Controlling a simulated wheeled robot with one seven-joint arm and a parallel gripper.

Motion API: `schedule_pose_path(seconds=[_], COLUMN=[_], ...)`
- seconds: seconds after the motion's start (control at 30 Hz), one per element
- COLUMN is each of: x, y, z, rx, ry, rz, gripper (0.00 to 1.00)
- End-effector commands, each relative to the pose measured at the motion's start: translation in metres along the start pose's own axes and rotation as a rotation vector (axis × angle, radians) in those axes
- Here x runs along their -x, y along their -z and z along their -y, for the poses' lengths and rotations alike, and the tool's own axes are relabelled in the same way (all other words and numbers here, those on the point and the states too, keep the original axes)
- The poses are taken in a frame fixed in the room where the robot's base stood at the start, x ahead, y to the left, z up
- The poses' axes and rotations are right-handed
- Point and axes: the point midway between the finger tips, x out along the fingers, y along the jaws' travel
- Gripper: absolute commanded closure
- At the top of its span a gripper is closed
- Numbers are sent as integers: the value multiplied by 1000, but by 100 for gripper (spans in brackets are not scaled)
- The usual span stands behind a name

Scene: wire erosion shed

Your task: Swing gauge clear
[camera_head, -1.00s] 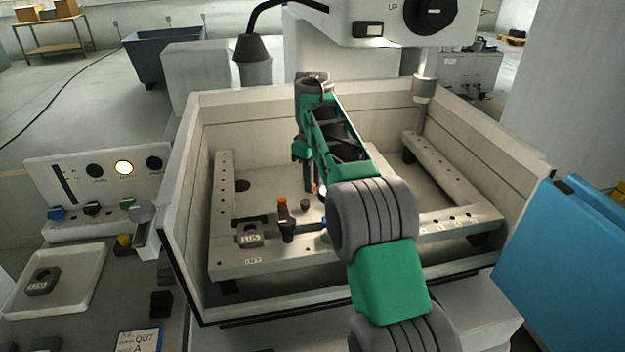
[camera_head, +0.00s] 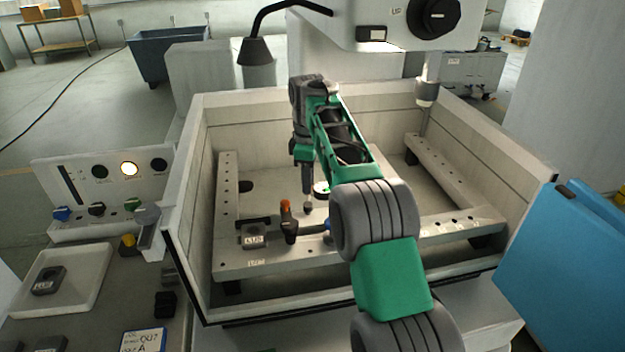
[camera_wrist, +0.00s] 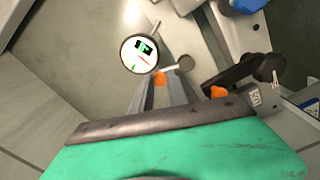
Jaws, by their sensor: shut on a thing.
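The gauge (camera_wrist: 140,53) has a round white dial with a dark rim, a green-and-black mark and a red needle. It is in the upper middle of the wrist view, just beyond my fingertips. In the head view the dial (camera_head: 321,187) shows small inside the tank, partly hidden by my arm. My gripper (camera_wrist: 160,84) is shut on an orange piece beside the dial, which seems to belong to the gauge. A short rod with a round grey end (camera_wrist: 184,62) lies beside the fingertips. The exact grip contact is hard to see.
A dark clamp lever with an orange tip (camera_head: 286,208) stands close left of my gripper, beside a labelled block (camera_head: 253,238) on the frame (camera_head: 235,268). Tank walls (camera_head: 187,190) surround my arm. The machine head (camera_head: 395,25) hangs behind, with its spindle (camera_head: 427,92) at right.

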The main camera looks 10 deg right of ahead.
Motion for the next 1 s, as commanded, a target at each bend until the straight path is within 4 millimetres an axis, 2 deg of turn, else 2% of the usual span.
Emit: schedule_pose_path(seconds=[0.5, 1.0], x=[0, -1], y=[18, 23], z=[7, 11], rx=[428, 565], ry=[3, 3], rz=[1, 1], gripper=[100, 100])
